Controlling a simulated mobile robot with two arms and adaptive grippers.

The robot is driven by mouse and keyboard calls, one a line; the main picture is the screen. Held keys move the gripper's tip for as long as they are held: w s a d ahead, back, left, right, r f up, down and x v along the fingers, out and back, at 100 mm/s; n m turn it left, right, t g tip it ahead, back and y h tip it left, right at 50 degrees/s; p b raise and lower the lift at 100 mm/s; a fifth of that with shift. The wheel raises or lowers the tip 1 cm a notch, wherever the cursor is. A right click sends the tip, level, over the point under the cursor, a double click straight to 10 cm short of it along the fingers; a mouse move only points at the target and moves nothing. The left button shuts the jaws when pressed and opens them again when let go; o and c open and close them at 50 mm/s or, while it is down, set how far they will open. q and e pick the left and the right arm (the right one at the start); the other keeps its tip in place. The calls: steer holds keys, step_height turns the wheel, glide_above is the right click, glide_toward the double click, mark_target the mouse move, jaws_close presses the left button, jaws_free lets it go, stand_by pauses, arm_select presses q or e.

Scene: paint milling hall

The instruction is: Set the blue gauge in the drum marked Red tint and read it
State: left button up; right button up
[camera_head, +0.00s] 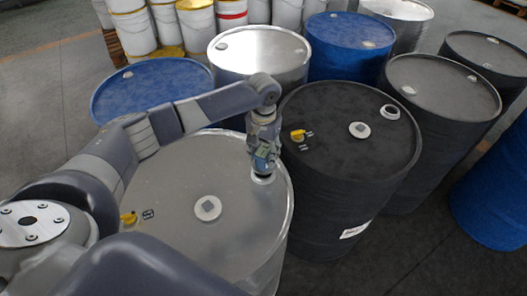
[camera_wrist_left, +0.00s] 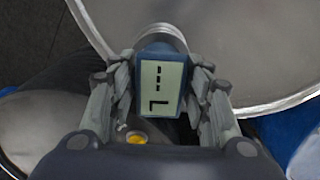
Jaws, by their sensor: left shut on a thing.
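My left gripper (camera_head: 264,150) is shut on the blue gauge (camera_head: 262,164), directly above the front silver drum (camera_head: 168,183). The gauge's lower end is at the round opening near the drum's right rim; I cannot tell how deep it sits. In the left wrist view the gauge (camera_wrist_left: 160,88) is between both fingers, its pale display facing the camera. No Red tint marking is readable on any drum. My right gripper is not in view.
A black drum (camera_head: 345,150) with an open hole (camera_head: 390,112) stands close on the right; its white label (camera_head: 354,231) is too small to read. Blue drums (camera_head: 350,45), another silver drum (camera_head: 258,50) and more black drums (camera_head: 443,85) crowd behind. White pails (camera_head: 130,28) stand at the back.

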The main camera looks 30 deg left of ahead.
arm_select(q)
steer(key=shift+f, duration=0.15)
steer(key=shift+f, duration=0.4)
stand_by(0.4)
steer(key=shift+p, duration=0.4)
steer(key=shift+f, duration=0.1)
steer(key=shift+f, duration=1)
steer(key=o, duration=1.4)
steer(key=shift+c, duration=0.2)
